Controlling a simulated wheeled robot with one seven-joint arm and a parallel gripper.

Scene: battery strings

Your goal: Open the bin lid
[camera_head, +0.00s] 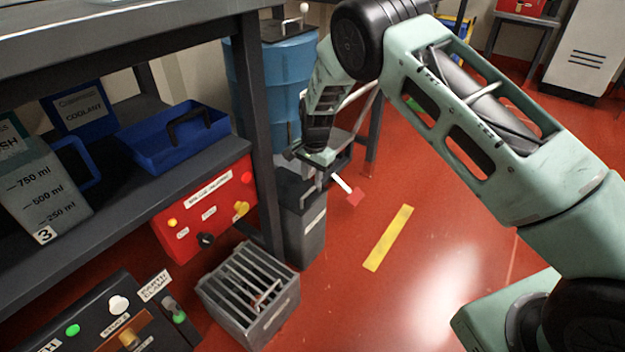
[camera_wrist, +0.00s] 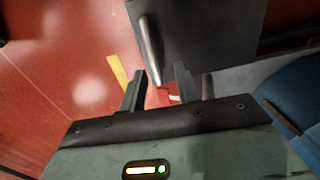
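The dark grey bin (camera_head: 306,232) stands on the floor beside the shelf leg, with a pale label on its front. In the wrist view a dark flat panel, apparently its lid (camera_wrist: 215,30), lies beyond my fingers, with a metal bar handle (camera_wrist: 149,42) on it. In the head view my gripper (camera_head: 322,174) is over the top of the bin and hides much of the lid. I cannot tell the lid's exact angle there.
A blue barrel (camera_head: 280,75) stands behind the bin. A small red tag on a white strip (camera_head: 354,196) shows near my gripper. The shelf's dark leg (camera_head: 262,130) and a slatted grey crate (camera_head: 270,325) are at left. Red floor right of the yellow stripe (camera_head: 388,238) is clear.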

